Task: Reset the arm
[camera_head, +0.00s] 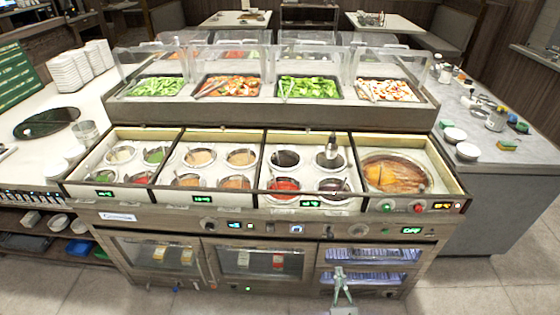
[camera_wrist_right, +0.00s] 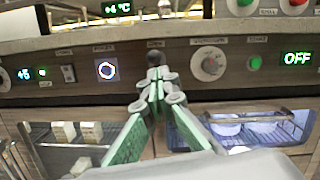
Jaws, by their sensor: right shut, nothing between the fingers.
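My right gripper (camera_head: 340,275) shows at the bottom of the head view, low in front of the counter's cabinet doors. In the right wrist view its green-padded fingers (camera_wrist_right: 156,82) meet at the tips, shut and empty, in front of the control panel (camera_wrist_right: 130,60). The tips overlap the panel in the picture; I cannot tell how far apart they are. My left gripper is not in view. The sauce counter (camera_head: 280,218) holds several round wells with sauces, and a ladle (camera_head: 330,147) stands in one dark well.
Food trays sit behind clear guards (camera_head: 237,65) at the back. A grey side counter (camera_head: 500,185) with bowls (camera_head: 468,151) stands at right, and stacked white plates (camera_head: 68,72) at left. The floor (camera_head: 490,285) at lower right is clear.

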